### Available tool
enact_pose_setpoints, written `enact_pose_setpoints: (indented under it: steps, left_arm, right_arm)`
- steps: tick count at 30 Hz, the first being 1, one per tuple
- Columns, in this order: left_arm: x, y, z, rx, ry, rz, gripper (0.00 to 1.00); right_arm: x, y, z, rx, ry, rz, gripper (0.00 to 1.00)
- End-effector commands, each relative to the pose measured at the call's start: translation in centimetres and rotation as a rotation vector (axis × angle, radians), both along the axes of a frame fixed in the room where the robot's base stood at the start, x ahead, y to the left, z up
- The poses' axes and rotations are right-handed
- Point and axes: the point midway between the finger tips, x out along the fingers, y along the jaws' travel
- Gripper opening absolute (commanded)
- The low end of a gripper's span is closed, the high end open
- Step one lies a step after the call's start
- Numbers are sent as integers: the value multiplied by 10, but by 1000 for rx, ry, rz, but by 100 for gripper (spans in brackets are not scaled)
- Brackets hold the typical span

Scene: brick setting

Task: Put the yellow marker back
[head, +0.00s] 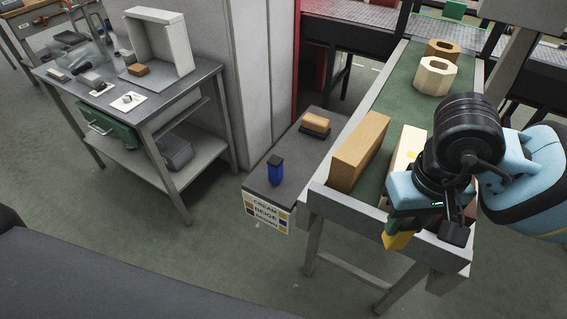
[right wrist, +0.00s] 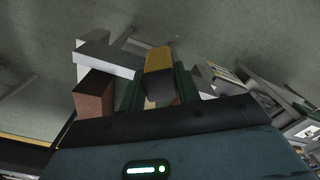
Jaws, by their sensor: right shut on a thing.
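My right gripper (head: 428,232) is at the near end of the green-topped bench (head: 378,137), shut on the yellow marker (head: 398,240). The marker is a small yellow block, partly hidden by the gripper. In the right wrist view the yellow marker (right wrist: 158,60) shows a yellow upper part and a dark lower end, between the fingers. A blue marker (head: 275,172) with a dark cap stands upright on the low grey shelf (head: 292,158), left of the bench. My left gripper is not in view.
The shelf's front has a label (head: 265,212) reading "CREAM" and "BEIGE". A brown brick (head: 316,122) lies further back on it. A tan brick (head: 360,152) and a cream brick (head: 407,148) stand on the bench near my right gripper. A work table (head: 185,82) stands left.

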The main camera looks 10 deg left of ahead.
Motion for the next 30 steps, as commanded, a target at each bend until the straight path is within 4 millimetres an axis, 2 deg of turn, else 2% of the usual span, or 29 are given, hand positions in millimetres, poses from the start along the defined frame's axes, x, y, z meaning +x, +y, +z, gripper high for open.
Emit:
enact_pose_setpoints:
  steps: [1,6,9,13,16,19,30]
  left_arm:
    - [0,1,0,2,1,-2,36]
    - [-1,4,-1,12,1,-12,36]
    - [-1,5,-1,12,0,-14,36]
    - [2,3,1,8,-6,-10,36]
    - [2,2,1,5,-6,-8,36]
    - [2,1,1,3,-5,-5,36]
    - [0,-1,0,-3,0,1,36]
  right_arm:
    - [0,-10,-27,-3,17,-51,18]
    - [-3,-39,-105,-4,17,-192,18]
    - [-11,-59,-144,-6,15,-251,18]
    - [-22,-79,-180,-9,9,-297,18]
    - [-28,-88,-196,-13,4,-314,18]
    - [-31,-93,-203,-13,-1,-322,18]
    - [-32,-94,-205,-13,-1,-322,18]
